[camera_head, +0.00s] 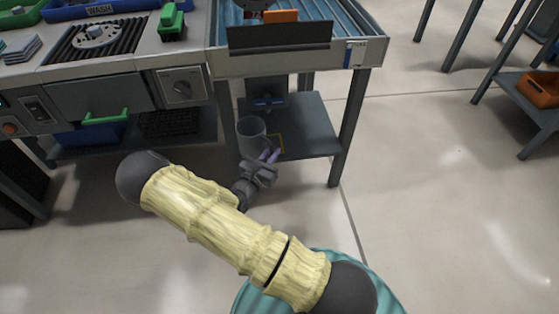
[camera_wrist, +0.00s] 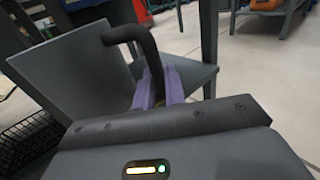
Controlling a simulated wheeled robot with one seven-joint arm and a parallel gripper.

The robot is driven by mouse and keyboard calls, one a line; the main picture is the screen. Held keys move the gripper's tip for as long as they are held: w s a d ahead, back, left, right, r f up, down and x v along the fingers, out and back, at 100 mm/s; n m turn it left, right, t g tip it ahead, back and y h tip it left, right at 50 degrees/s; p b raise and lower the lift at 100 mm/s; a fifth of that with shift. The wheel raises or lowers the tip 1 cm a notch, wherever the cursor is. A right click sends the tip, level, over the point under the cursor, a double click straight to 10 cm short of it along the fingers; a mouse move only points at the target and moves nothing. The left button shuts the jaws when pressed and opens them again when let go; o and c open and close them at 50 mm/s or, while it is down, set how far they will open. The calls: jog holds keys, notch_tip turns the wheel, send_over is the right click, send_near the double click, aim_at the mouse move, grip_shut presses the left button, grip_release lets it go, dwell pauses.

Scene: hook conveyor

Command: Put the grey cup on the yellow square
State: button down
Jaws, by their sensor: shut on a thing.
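The grey cup (camera_head: 251,134) is at the lower shelf under the conveyor end in the head view, and looks about upright. In the wrist view the cup (camera_wrist: 75,62) fills the left side, its dark curved handle (camera_wrist: 146,45) running down between purple fingertips. My gripper (camera_head: 269,156) is shut on that handle; it also shows in the wrist view (camera_wrist: 158,88). The yellow square (camera_head: 281,146) shows as a thin yellow edge just right of the cup, mostly hidden by cup and gripper. I cannot tell whether the cup touches the shelf.
The grey lower shelf (camera_head: 310,133) has bare room right of the cup. A table leg (camera_head: 349,125) stands at its right front corner, and the conveyor (camera_head: 350,25) is above. A black crate (camera_head: 170,123) is on the shelf to the left. An orange bin (camera_head: 540,90) sits far right.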

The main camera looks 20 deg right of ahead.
aim_at(248, 139)
jog(key=a+r+n+t+y, duration=0.1)
jog(key=y, duration=0.1)
jog(key=w+a+r+n+t+y, duration=0.1)
jog(key=a+n+t+y, duration=0.3)
jog(key=y, duration=0.1)
jog(key=shift+w+r, duration=0.15)
jog(key=shift+r, duration=0.25)
jog(key=shift+n+t+y, duration=0.4)
jog(key=shift+n+y, duration=0.5)
jog(key=r+p, duration=0.2)
jog(key=a+r+p, duration=0.1)
jog(key=r+p, duration=0.1)
jog(key=r, duration=0.1)
jog(key=shift+w+a+r+p, duration=0.15)
jog(key=shift+a+r+p, duration=0.05)
jog(key=shift+p, duration=0.2)
jog(key=shift+w+f, duration=0.1)
